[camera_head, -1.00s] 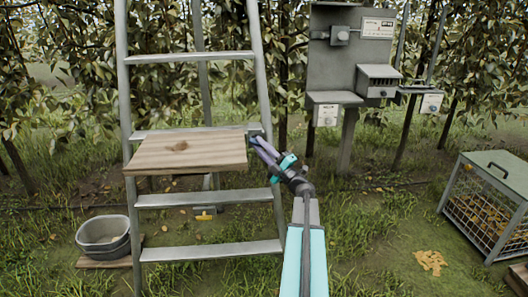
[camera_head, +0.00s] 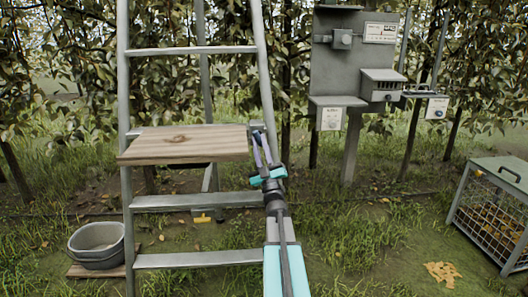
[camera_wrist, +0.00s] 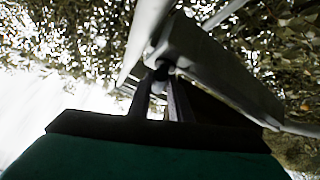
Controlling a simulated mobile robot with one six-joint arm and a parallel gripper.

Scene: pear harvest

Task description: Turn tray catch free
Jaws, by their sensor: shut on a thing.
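The wooden tray (camera_head: 180,146) is a flat board level across the front of the ladder (camera_head: 128,215). The tray catch (camera_head: 257,126) is a small dark piece at the tray's right end, by the ladder's right rail. My gripper (camera_head: 260,137) reaches up to it from below, with its fingers shut on it. In the wrist view, my two dark fingers (camera_wrist: 163,92) close around a small dark knob (camera_wrist: 162,72) under a grey bar. The fingers hide much of the catch, so its exact angle cannot be told.
A grey bucket (camera_head: 97,243) stands on a board at lower left. A yellow-marked item (camera_head: 202,216) lies behind the ladder. A grey post-mounted panel (camera_head: 350,60) stands right of the ladder. A mesh crate (camera_head: 494,215) stands at far right.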

